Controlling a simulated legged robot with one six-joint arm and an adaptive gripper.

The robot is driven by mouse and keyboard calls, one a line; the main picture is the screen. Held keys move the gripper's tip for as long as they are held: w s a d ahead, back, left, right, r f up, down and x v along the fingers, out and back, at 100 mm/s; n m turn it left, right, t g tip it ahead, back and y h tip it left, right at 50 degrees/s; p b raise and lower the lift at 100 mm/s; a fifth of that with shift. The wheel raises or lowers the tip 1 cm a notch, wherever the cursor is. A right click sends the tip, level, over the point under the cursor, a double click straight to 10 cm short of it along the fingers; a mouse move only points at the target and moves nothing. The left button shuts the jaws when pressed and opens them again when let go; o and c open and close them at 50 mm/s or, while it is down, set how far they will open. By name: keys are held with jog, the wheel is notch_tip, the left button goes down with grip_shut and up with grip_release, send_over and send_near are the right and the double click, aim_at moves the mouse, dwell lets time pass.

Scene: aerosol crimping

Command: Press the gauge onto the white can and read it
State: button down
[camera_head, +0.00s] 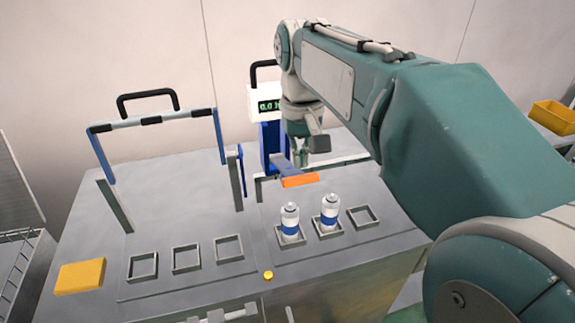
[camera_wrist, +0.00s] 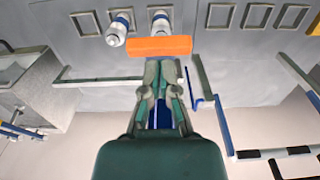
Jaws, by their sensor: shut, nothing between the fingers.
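Two white cans with blue bands stand upright in square holders, the left can (camera_head: 290,224) and the right can (camera_head: 330,212). They also show in the wrist view, one (camera_wrist: 116,30) and the other (camera_wrist: 159,24). The gauge (camera_head: 265,104) has a green digital display, partly hidden by my arm, on a blue post behind the cans. A lever with an orange handle (camera_head: 299,180) extends from the post toward the cans; the handle also shows in the wrist view (camera_wrist: 160,47). My gripper (camera_wrist: 160,64) is shut and empty, its fingertips close to the handle; contact is unclear.
An empty holder (camera_head: 363,217) is right of the cans, and several more are to the left. A blue-and-grey frame (camera_head: 155,121) rises at the back left. A yellow block (camera_head: 80,277) lies front left, and a small yellow knob (camera_head: 268,276) sits near the front edge.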

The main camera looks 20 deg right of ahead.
jog(key=shift+f, duration=1.35)
notch_tip(320, 180, down, 9)
jog(key=s, duration=0.2)
dwell(1.3)
dwell(0.5)
jog(key=r, duration=0.4)
jog(key=w+r, duration=0.1)
jog(key=r, duration=0.4)
jog(key=w+r, duration=0.1)
jog(key=r, duration=0.4)
jog(key=shift+r, duration=0.25)
